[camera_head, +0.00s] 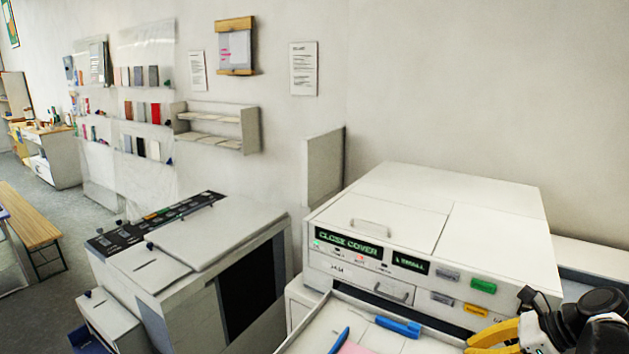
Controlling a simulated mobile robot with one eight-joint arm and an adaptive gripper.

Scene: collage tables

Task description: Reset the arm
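Part of my arm shows in the lower right corner, with black and white links. My gripper (490,338) is at its left end, with yellow finger parts pointing left, low in front of the white machine. The bottom edge of the frame cuts it off, so the gap between the fingertips is not clear. I see nothing held in the visible part.
A white machine (490,225) with a lit "CLOSE COVER" display (348,243) stands close behind my gripper. A white tray (310,325) before it holds a blue stapler-like object (398,327) and a blue pen (339,341). A copier (190,245) stands left. Open floor lies far left.

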